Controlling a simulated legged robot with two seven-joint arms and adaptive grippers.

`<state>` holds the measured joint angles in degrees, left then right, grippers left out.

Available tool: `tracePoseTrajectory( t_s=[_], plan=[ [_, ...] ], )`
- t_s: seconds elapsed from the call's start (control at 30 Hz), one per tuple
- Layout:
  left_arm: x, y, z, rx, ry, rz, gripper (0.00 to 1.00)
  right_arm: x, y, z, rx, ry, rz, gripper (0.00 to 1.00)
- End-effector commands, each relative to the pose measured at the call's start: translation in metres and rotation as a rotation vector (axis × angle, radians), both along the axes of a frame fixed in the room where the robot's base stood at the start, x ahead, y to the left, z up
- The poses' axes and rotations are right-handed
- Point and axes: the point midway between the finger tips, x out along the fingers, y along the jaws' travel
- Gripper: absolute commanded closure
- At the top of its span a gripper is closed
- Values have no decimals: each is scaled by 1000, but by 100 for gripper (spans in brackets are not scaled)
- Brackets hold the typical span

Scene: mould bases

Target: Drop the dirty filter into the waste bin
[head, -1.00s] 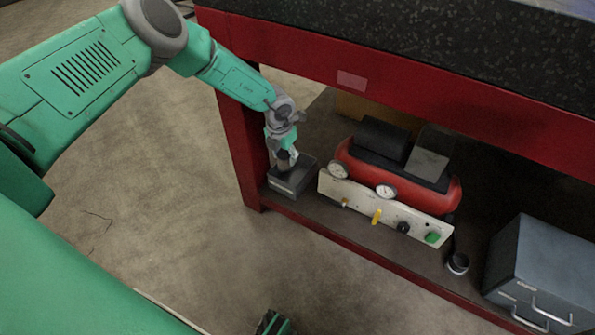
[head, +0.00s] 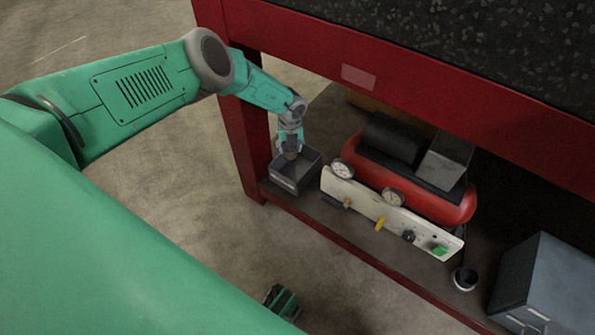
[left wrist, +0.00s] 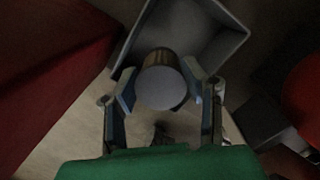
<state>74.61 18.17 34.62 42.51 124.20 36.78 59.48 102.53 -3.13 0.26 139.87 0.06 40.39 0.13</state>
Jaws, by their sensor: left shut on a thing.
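The waste bin (head: 284,184) is a small dark grey open box on the low shelf, beside the red table leg. My left gripper (head: 291,149) is over the bin in the head view, pointing down. It is shut on the dirty filter (head: 291,155), a short dark cylinder mostly hidden by the fingers there. In the left wrist view the filter (left wrist: 161,87) shows a round grey end between the two fingers (left wrist: 165,92). The bin's rim (left wrist: 231,48) lies behind and around its far side. Whether the filter is below the rim I cannot tell.
Right of the bin stands a red compressor (head: 452,205) with gauges and a pale control panel (head: 365,203). The red table beam (head: 400,85) runs above the shelf.

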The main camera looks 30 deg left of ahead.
Motion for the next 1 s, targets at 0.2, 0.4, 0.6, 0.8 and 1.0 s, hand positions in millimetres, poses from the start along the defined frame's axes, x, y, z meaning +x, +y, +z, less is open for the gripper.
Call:
tracePoseTrajectory(
  t_s=[0.2, 0.4, 0.6, 0.8, 1.0],
  plan=[
    [0, 0, -31, 0, 0, -1, 91, 0, 0, -27, 0, 0, 0, 100],
    [0, 0, -39, 1, -1, -2, 91, 0, 0, -33, 0, 0, 0, 100],
    [0, 0, -38, 0, -1, -2, 91, 0, 0, -32, 0, 0, 0, 100],
    [0, 0, -38, 1, -1, -2, 38, 0, 0, -32, 0, 0, 0, 100],
    [0, 0, -38, 0, 0, -2, 38, 0, 0, -31, 0, -2, 0, 100]
  ],
)
